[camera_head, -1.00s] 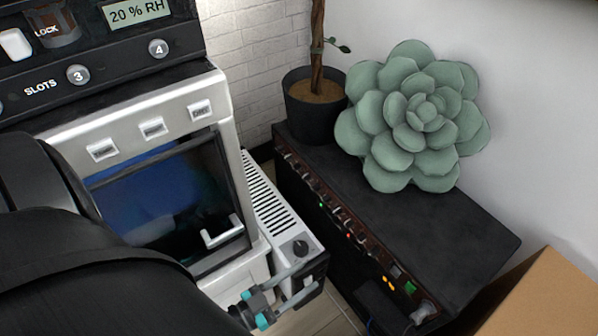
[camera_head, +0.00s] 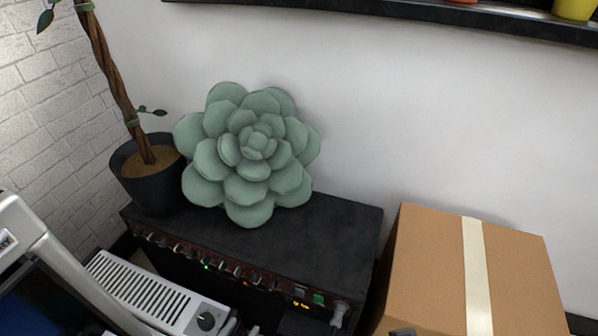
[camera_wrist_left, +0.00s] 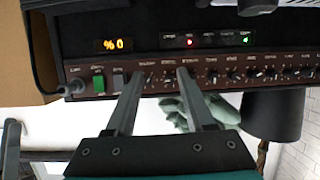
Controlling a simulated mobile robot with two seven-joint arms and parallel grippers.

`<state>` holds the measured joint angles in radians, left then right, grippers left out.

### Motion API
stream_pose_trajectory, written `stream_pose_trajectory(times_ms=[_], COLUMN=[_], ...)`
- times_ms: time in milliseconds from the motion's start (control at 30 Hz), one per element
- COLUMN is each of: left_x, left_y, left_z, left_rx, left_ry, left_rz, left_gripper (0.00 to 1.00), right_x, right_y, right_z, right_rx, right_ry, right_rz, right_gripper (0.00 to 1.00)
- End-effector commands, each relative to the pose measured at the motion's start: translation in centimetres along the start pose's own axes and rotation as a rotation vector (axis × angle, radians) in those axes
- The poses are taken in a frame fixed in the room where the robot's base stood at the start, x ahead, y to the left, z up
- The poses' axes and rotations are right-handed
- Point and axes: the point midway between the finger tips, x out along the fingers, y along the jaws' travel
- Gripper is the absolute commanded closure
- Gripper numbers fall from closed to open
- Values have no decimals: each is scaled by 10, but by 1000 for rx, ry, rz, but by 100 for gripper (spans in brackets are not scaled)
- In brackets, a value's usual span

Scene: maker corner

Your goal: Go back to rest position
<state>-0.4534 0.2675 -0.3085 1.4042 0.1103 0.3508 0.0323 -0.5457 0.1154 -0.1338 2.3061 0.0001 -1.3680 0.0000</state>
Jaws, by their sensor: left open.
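My left gripper (camera_wrist_left: 160,88) shows in the left wrist view with its two grey fingers apart and nothing between them. Its fingertips point toward the knob-lined front panel of the black amplifier (camera_wrist_left: 215,73); I cannot tell the exact gap to it. In the head view only small bits at the bottom edge may belong to my gripper, too cut off to make out. My right gripper is not clearly in either view.
The amplifier (camera_head: 345,225) bears a green succulent cushion (camera_head: 250,150) and a dark plant pot (camera_head: 150,185). A cardboard box (camera_head: 430,265) stands to its right. A white vented unit (camera_head: 150,295) is at lower left. A dark shelf (camera_head: 400,18) runs along the wall above.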

Motion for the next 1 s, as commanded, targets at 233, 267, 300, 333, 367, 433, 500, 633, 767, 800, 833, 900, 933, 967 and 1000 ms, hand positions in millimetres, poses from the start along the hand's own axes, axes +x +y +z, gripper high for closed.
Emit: stream_pose_trajectory(times_ms=[233, 267, 300, 333, 367, 433, 500, 633, 767, 800, 833, 900, 933, 967, 1000], left_x=[12, 12, 11, 10, 9, 4, -3, -20, -38, -43, -47, -56, -60, -63, -68], left_y=[6, 6, 6, 6, 6, 5, 3, 0, -2, -2, -3, -4, -4, -4, -5], left_z=[-14, -15, -18, -20, -22, -26, -31, -40, -48, -50, -51, -54, -55, -56, -58], left_rx=[-9, -9, -10, -11, -12, -15, -18, -26, -35, -38, -40, -44, -46, -48, -51], left_ry=[-215, -241, -278, -304, -331, -394, -458, -574, -669, -692, -710, -747, -762, -776, -795], left_rz=[-24, -28, -34, -38, -41, -52, -63, -85, -103, -108, -112, -120, -123, -126, -130], left_gripper=[46, 46, 46, 46, 46, 46, 46, 46, 46, 46, 46, 46, 46, 46, 46], right_x=[0, 0, 0, 0, 0, 0, 0, 0, 0, 0, 0, 0, 0, 0, 0], right_y=[0, 0, 0, 0, 0, 0, 0, 0, 0, 0, 0, 0, 0, 0, 0], right_z=[0, 0, 0, 0, 0, 0, 0, 0, 0, 0, 0, 0, 0, 0, 0], right_rx=[0, 0, 0, 0, 0, 0, 0, 0, 0, 0, 0, 0, 0, 0, 0], right_ry=[-1, -1, -1, -1, -1, -1, -1, -1, -1, -1, -1, -1, -1, -1, -1], right_rz=[0, 0, 0, 0, 0, 0, 0, 0, 0, 0, 0, 0, 0, 0, 0], right_gripper=[50, 50, 50, 50, 50, 50, 50, 50, 50, 50, 50, 50, 50, 50, 50])
